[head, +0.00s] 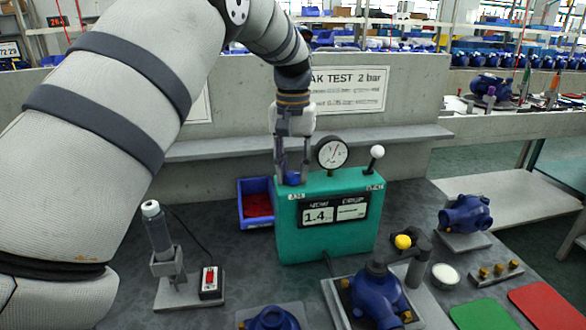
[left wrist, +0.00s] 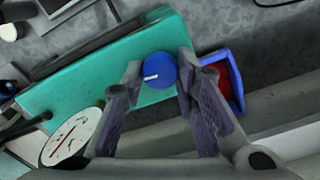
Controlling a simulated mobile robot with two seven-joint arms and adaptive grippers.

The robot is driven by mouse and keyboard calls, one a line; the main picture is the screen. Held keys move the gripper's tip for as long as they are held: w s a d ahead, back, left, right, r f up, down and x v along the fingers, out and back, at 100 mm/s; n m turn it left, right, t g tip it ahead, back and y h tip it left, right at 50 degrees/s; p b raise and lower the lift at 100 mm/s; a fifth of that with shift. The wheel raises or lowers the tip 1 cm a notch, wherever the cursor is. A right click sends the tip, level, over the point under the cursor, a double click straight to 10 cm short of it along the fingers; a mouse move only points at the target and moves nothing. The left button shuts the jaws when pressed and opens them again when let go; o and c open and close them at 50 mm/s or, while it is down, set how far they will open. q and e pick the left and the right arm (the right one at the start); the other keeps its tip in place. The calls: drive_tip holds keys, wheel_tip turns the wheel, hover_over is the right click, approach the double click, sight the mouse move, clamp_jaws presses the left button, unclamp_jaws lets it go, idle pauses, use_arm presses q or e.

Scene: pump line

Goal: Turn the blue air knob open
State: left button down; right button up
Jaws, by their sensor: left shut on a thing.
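The blue air knob (left wrist: 159,70) is on top of the green test box (head: 325,225), at its left end. In the left wrist view the knob shows as a round blue cap with a white mark, between the two fingers. My left gripper (head: 291,176) points down over it and is shut on the knob. The knob (head: 292,179) is partly hidden by the fingers in the head view. A pressure gauge (head: 332,152) and a white-balled lever (head: 377,152) stand on the same box. The box display reads 1.4. My right gripper is not in view.
A blue bin (head: 256,214) with red contents stands left of the box. A bottle-like tool (head: 157,231) in a stand and a red switch (head: 210,281) are at the front left. A blue pump (head: 379,298) is in front, with a yellow ball (head: 403,241) beside it.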

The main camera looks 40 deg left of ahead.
sight(293, 173)
use_arm(q)
drive_tip(key=shift+n, duration=0.7)
drive_tip(key=shift+f, duration=0.1)
drive_tip(key=c, duration=1.3)
unclamp_jaws()
wheel_tip(293, 173, up, 12)
drive_tip(key=shift+r, duration=0.1)
